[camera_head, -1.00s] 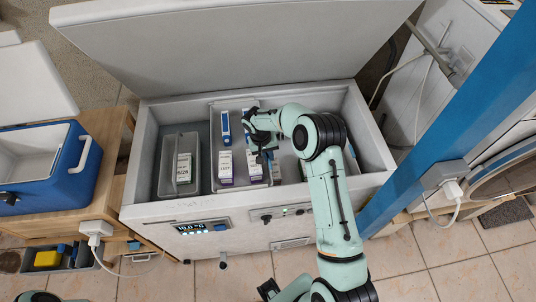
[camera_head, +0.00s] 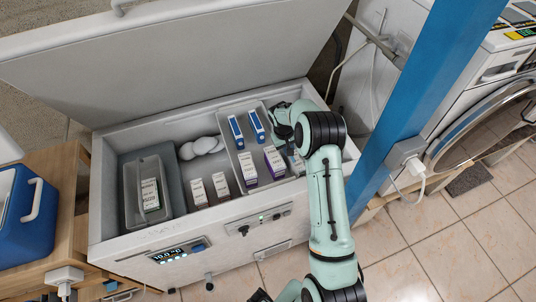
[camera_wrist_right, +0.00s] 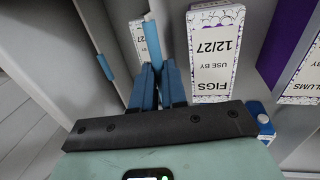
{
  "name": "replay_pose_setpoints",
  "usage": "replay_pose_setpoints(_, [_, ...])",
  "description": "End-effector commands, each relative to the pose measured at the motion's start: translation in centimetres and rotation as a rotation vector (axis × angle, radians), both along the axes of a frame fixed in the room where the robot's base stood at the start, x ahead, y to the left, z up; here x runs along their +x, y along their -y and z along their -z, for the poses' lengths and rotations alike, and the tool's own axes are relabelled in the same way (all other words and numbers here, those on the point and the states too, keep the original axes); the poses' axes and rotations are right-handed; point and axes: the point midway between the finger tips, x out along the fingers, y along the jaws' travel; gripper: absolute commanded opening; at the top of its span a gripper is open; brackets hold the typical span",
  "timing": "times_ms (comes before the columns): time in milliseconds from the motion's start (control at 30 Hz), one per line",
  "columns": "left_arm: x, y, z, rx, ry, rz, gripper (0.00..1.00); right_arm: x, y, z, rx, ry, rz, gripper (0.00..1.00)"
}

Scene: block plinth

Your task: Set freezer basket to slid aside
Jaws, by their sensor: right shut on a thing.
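The freezer basket (camera_head: 230,152) is a pale open bin inside the open chest freezer (camera_head: 130,235), toward its right end. It holds several boxes, among them blue-fronted ones (camera_head: 256,126) at the back and white-and-purple ones (camera_head: 274,162) in front. My right gripper (camera_head: 294,155) reaches down at the basket's right side, partly hidden by its own arm in the head view. In the right wrist view its blue fingers (camera_wrist_right: 158,85) are shut on a thin pale blue upright strip, apparently part of the basket. A box marked FIGS (camera_wrist_right: 214,55) stands beside the fingers.
A grey bin (camera_head: 131,192) with one box sits at the far left. The raised lid (camera_head: 170,60) is behind; a blue post (camera_head: 420,100) stands at right.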

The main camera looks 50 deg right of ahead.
Motion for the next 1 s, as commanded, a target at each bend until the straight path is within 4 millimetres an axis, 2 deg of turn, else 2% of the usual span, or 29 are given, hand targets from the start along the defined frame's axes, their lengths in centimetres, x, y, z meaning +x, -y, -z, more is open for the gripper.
replay_pose_setpoints(33, [0.1, 0.0, -0.3, -0.001, 0.002, 0.0, 0.44, -0.8, 1.5, -0.2, -0.004, 0.001, 0.007, 0.0])
replay_pose_setpoints(200, [0.5, 0.0, -0.8, 0.0, 0.006, 0.0, 0.44, -2.9, 5.3, -0.2, -0.003, 0.0, 0.006, 0.0])
replay_pose_setpoints(433, [0.9, 0.0, -1.6, 0.0, 0.01, 0.0, 0.44, -5.1, 9.3, -0.2, -0.002, 0.0, 0.004, 0.0])
replay_pose_setpoints(700, [1.2, 0.0, -2.1, 0.0, 0.013, 0.0, 0.44, -6.3, 11.6, -0.1, -0.001, 0.001, 0.001, 0.0])
replay_pose_setpoints(1000, [1.3, 0.0, -2.2, 0.0, 0.014, 0.0, 0.44, -6.7, 12.2, -0.2, -0.005, 0.0, 0.001, 0.0])
